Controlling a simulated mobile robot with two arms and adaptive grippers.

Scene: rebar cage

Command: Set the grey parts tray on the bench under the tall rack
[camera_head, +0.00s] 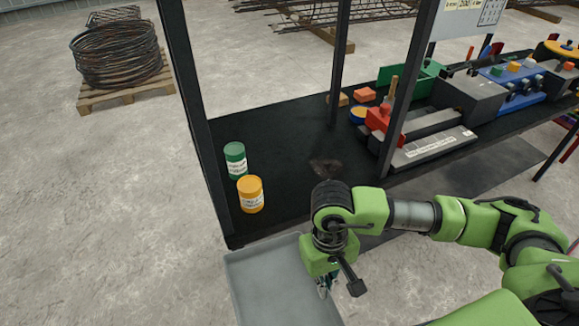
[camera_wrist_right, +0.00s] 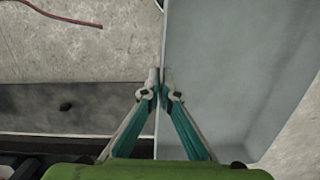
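The grey parts tray (camera_head: 265,275) is at the bottom of the head view, just off the near edge of the black bench (camera_head: 290,150), partly cut off by the frame. Its inside looks empty where it shows. My right gripper (camera_head: 325,288) is at the tray's right side. In the right wrist view the fingertips (camera_wrist_right: 160,82) are closed on the thin wall of the tray (camera_wrist_right: 235,70), one finger on each side. The tall rack's dark posts (camera_head: 193,100) rise from the bench. My left gripper is not in view.
A green can (camera_head: 235,161) and a yellow can (camera_head: 250,194) stand at the bench's left end. Red, green and blue tools and a grey machine (camera_head: 467,98) crowd its right part. The black surface between is mostly clear. A wire coil (camera_head: 115,52) sits on a pallet behind.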

